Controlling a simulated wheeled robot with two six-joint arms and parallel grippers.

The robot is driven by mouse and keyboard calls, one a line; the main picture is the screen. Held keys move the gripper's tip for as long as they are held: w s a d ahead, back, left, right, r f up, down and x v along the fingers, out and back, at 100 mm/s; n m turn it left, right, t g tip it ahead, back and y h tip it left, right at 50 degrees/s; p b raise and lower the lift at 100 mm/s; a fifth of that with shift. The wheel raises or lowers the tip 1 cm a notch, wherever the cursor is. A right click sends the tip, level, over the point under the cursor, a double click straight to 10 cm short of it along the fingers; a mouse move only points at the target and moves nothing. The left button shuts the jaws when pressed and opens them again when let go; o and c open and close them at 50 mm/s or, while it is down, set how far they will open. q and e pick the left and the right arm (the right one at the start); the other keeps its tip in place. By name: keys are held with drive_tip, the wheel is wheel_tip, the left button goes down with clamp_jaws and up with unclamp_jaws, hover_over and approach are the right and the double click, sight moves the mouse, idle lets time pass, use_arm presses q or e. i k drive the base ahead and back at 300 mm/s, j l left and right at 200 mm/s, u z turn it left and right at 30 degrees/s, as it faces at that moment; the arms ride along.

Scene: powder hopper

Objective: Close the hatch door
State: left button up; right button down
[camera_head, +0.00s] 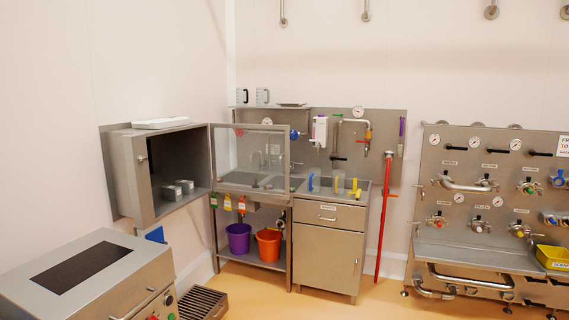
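The hatch (126,178) is a grey metal box on the left wall, and its front stands open. The hatch door (248,127) has a metal frame with a see-through pane. It is swung wide open to the right of the box, in front of the sink area. Two small metal blocks (172,193) sit inside on the hatch floor. Neither of my grippers shows in the head view.
A metal machine (150,285) with a dark top panel stands at the lower left. A floor grate (203,303), purple bucket (238,238), orange bucket (269,244) and sink cabinet (328,250) lie beyond. A valve panel (440,155) is at right. The middle floor is clear.

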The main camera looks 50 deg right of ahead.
sight(286, 154)
drive_tip(key=i+l, duration=0.15)
drive_tip(key=l, duration=0.55)
drive_tip(key=i+l, duration=0.15)
drive_tip(key=l, duration=0.6)
drive_tip(key=i+l+z, duration=0.1)
drive_tip(key=l, duration=0.6)
drive_tip(key=i+l, duration=0.25)
drive_tip(key=l, duration=0.45)
drive_tip(key=i+l, duration=0.2)
drive_tip(key=l, duration=0.5)
drive_tip(key=i+l, duration=0.2)
drive_tip(key=l, duration=0.5)
drive_tip(key=i+l+z, duration=0.1)
drive_tip(key=l, duration=0.6)
drive_tip(key=i+l, duration=0.3)
drive_tip(key=l, duration=0.4)
